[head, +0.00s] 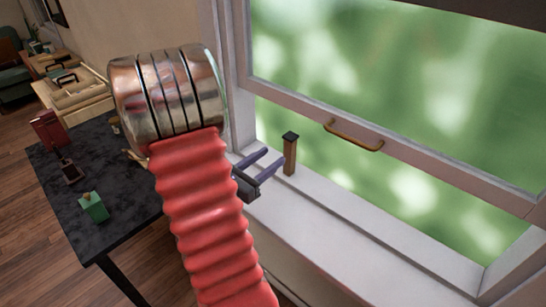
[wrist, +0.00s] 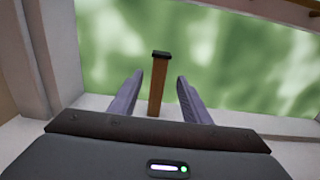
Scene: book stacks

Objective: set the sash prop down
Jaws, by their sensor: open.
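The sash prop (head: 290,153) is a short brown wooden post with a black cap. It stands upright on the white window sill (head: 318,222), below the raised sash, and its top is apart from the sash's lower rail. My gripper (head: 268,164) is open at the sill, with its two grey-purple fingers pointing toward the prop. In the wrist view the prop (wrist: 157,85) stands between the open fingers (wrist: 155,98), with a gap on each side.
The raised window sash (head: 400,150) with a brass handle (head: 353,138) is above the sill. The left window frame (head: 232,75) is close to my gripper. A black table (head: 105,165) at left holds a green box (head: 93,207) and a red object (head: 48,130).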

